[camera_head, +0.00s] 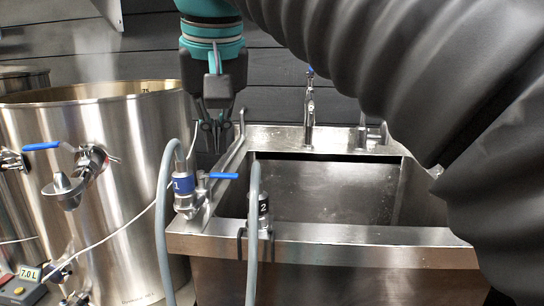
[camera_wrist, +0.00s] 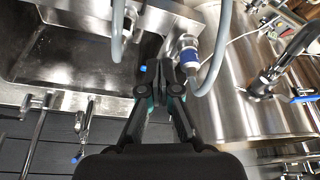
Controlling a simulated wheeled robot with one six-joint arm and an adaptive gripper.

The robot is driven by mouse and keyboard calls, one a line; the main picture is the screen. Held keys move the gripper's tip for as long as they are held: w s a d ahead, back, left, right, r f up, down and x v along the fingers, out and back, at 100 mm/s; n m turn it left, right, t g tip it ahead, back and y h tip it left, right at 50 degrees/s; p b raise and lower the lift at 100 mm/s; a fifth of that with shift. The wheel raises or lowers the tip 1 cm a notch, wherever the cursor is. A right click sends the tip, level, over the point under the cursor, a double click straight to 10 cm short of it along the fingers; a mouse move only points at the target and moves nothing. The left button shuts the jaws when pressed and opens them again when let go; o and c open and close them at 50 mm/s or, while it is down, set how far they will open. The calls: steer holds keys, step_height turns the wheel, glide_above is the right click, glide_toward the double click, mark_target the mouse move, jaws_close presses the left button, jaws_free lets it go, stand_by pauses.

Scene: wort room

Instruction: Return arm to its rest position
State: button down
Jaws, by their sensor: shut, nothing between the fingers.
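My gripper (camera_head: 214,140) hangs fingers-down in the head view, above the left rim of the steel sink, between the sink and the large steel kettle. Its fingers are closed together with nothing between them. In the wrist view, my gripper (camera_wrist: 159,68) reaches up the middle of the picture with its fingertips together, near the blue-banded hose fitting. My arm's dark ribbed sleeve covers the upper right of the head view and hides part of the sink's right side.
The sink (camera_head: 350,234) has a tap (camera_head: 309,110) at the back. A hose fitting labelled 1 (camera_head: 184,186) with a blue lever and another labelled 2 (camera_head: 263,210) hang at its rim. The kettle (camera_head: 115,215) with a blue-handled valve (camera_head: 42,146) stands left. A dark plank wall is behind.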

steer(key=s+d+f+m, duration=0.1)
steer(key=s+d+f, duration=0.2)
steer(key=d+f, duration=0.4)
steer(key=s+d+f+m+t, duration=0.1)
steer(key=s+d+f, duration=0.2)
steer(key=d+f, duration=0.5)
steer(key=s+d+f+m+t+h, duration=0.1)
steer(key=d+f, duration=0.7)
steer(key=f, duration=0.9)
steer(key=shift+s, duration=0.9)
steer(key=shift+d, duration=0.1)
